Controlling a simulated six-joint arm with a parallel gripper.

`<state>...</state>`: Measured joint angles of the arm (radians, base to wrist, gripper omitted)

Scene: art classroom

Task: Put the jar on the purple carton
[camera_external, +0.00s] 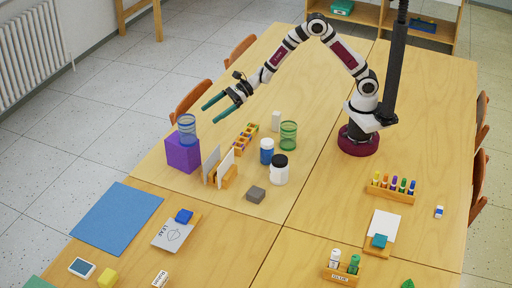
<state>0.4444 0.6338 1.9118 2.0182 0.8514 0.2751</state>
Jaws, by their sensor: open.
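The purple carton (182,154) stands on the left part of the table. A blue, see-through, ribbed jar-like vessel (187,131) stands upright on top of it. A white jar with a black lid (279,172) and a blue jar with a white lid (267,152) stand upright on the table to the right. A similar green see-through vessel (288,136) is behind them. I cannot tell which of these the task calls the jar. My gripper (210,114) is open and empty, above and to the right of the blue vessel, apart from it.
A wooden holder with upright white panels (218,169) stands close to the carton's right. A row of small colored blocks (245,140), a white block (276,121) and a grey block (256,195) are nearby. The table behind, under my arm, is clear.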

